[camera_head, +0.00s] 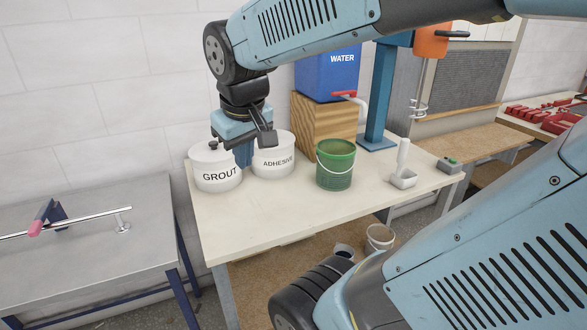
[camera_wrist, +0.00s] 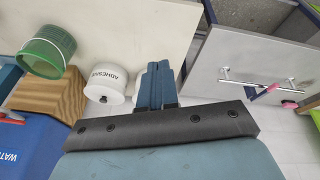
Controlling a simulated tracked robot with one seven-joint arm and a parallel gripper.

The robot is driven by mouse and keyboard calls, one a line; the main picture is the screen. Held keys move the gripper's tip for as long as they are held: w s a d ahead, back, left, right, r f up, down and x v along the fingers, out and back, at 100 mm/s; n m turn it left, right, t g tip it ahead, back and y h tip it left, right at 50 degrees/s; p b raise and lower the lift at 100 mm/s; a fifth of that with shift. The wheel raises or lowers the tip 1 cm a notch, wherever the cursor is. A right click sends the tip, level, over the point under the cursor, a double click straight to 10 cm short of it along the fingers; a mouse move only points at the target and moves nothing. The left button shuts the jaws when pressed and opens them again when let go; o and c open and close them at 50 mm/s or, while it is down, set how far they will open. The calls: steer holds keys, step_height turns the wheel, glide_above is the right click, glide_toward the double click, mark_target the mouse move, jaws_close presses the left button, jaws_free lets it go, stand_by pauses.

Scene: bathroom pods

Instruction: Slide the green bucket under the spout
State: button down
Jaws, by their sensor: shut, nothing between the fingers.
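The green bucket (camera_head: 336,172) stands upright on the pale worktop, in front of the wooden block; the wrist view shows it at the upper left (camera_wrist: 42,58). The spout (camera_head: 361,104), with a red tap handle, comes from the blue WATER container (camera_head: 328,75) on the block. The spout's end shows above and right of the bucket; I cannot tell the exact depth gap. My gripper (camera_head: 244,160) points down near the GROUT and ADHESIVE tubs, left of the bucket and apart from it. Its fingers are together and empty in the wrist view (camera_wrist: 158,72).
The white GROUT tub (camera_head: 216,176) and ADHESIVE tub (camera_head: 273,164) stand close by my gripper. The wooden block (camera_head: 323,128) is behind the bucket. A blue post (camera_head: 378,115) and a white tool (camera_head: 402,172) stand right of it. The worktop's front (camera_head: 270,215) is clear.

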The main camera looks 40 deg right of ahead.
steer(key=w+d+f+n+g+h, duration=0.3)
steer(key=w+d+f+n+h, duration=0.1)
steer(key=w+d+f+h, duration=0.1)
steer(key=w+d+f+n+g+h, duration=0.3)
steer(key=w+d+f+n+h, duration=0.1)
steer(key=w+d+f, duration=0.4)
steer(key=w+d+f+n+g+h, duration=0.3)
steer(key=w+d+f+n+h, duration=0.2)
steer(key=w+f, duration=0.5)
steer(key=shift+d+f+h, duration=0.95)
steer(key=shift+f+h, duration=0.05)
steer(key=x, duration=1.4)
steer(key=shift+s, duration=0.1)
